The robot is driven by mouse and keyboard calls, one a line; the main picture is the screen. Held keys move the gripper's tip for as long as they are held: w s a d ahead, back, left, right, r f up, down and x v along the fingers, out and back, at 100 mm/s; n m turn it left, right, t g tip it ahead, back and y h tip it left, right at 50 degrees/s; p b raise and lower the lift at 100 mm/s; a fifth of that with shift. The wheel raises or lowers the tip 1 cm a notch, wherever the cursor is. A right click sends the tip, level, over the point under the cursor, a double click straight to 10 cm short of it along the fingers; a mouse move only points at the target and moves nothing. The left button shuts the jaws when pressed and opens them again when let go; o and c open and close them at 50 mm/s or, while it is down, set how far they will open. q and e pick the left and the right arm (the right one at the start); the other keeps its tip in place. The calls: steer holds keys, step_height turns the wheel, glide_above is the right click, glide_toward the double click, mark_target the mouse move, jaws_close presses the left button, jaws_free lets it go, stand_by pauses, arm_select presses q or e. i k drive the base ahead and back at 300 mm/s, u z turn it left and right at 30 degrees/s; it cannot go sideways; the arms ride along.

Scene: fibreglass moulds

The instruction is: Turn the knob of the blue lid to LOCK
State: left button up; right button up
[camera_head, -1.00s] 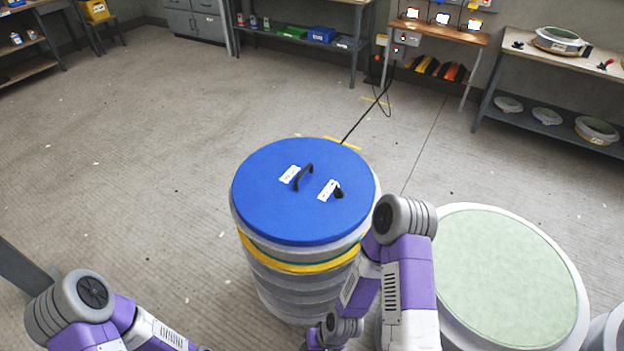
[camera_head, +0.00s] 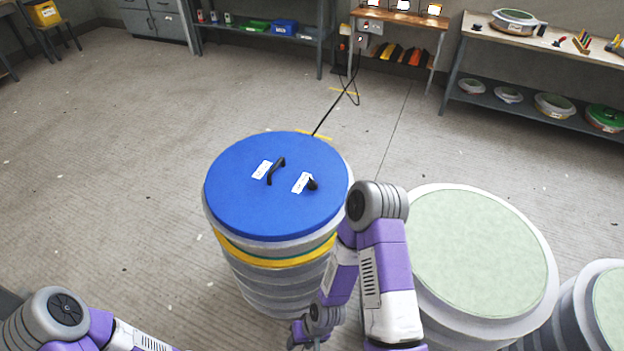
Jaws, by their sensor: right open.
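The blue lid (camera_head: 240,205) lies on top of a tall round stack of grey mould rings with a yellow band, in the middle of the head view. A black arched handle (camera_head: 276,171) stands on the lid beside a white label. The small black knob (camera_head: 312,184) sits to the right of the handle, next to another white label (camera_head: 301,183) too small to read. My right gripper (camera_head: 303,338) is at the bottom edge, low in front of the stack, partly cut off, open and apart from the lid. My left gripper is out of view; only its arm shows at bottom left.
A wide round mould with a pale green top (camera_head: 475,250) stands right of the stack, and another (camera_head: 608,300) is at the right edge. A black cable (camera_head: 328,115) runs across the floor behind the stack. Floor to the left is clear. Benches (camera_head: 560,45) line the back.

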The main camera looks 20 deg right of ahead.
mark_target(312, 185)
steer(key=z, duration=1.3)
steer(key=i, duration=0.4)
steer(key=u, duration=0.25)
